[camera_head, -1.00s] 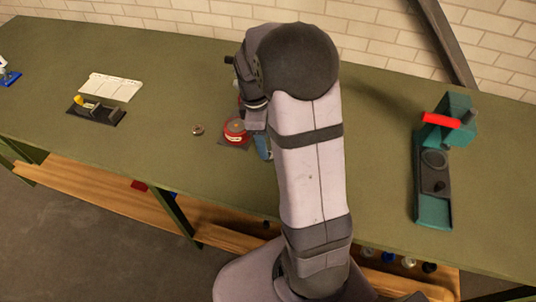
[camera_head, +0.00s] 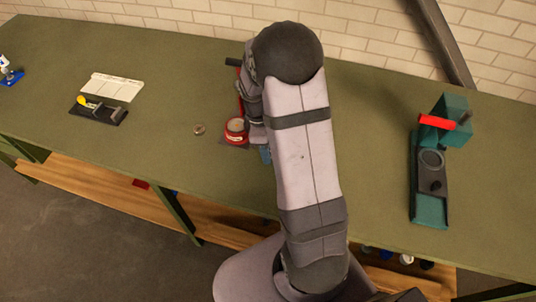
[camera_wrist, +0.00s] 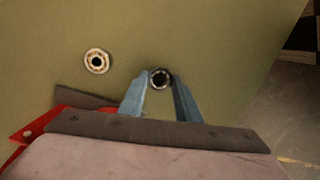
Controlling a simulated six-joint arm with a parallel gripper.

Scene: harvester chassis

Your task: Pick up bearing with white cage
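Two bearings show in the wrist view. The other bearing (camera_wrist: 160,78) is darker, with a light ring around a dark centre. My gripper (camera_wrist: 160,75) is open, its two blue fingertips on either side of this darker bearing. I cannot tell whether they touch it. In the head view a small bearing (camera_head: 199,130) lies left of the red round part; my arm hides most of my gripper and the other bearing.
A red round part (camera_head: 236,127) on a dark base stands close beside my gripper. A teal fixture (camera_head: 431,209) stands at the right. A white tray (camera_head: 112,86) and a dark holder (camera_head: 99,112) lie at the left. The bench between is clear.

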